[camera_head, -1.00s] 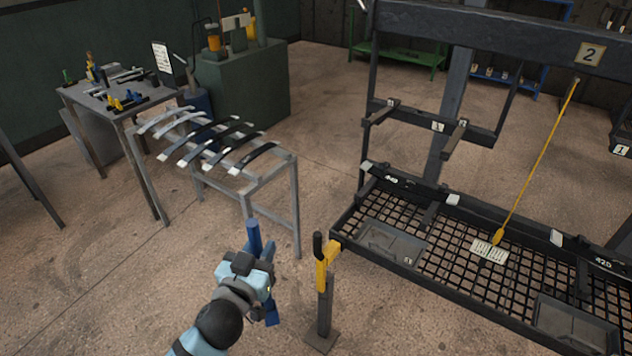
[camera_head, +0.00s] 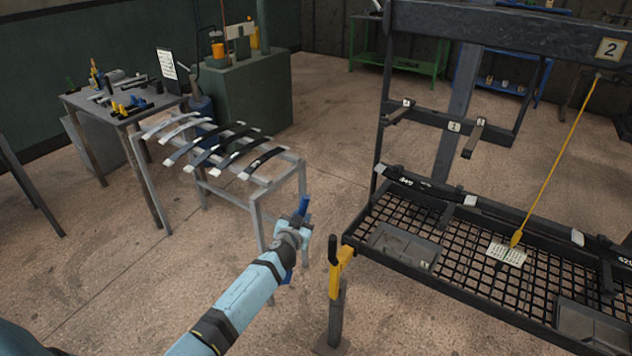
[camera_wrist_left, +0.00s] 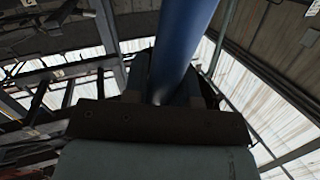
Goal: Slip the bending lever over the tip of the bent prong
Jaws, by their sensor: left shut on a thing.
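My left gripper (camera_head: 296,238) is shut on the bending lever (camera_head: 304,207), a blue tube. The lever's upper end sticks up above the gripper and a lower part shows below it. In the left wrist view the lever (camera_wrist_left: 186,40) runs up between the fingers. Two dark prongs stick out from the rack's crossbar, a left prong (camera_head: 397,114) and a right prong (camera_head: 473,140). The right one appears to slope down more, but the bend is too small to judge. The lever is well apart from both, lower and to the left. My right gripper is not in view.
A yellow-topped post with a black handle (camera_head: 338,273) stands just right of the gripper. The rack's mesh tray (camera_head: 470,255) juts out below the prongs. A metal stand (camera_head: 255,205) with several curved leaf springs is behind the gripper. A yellow cord (camera_head: 560,150) hangs at the right.

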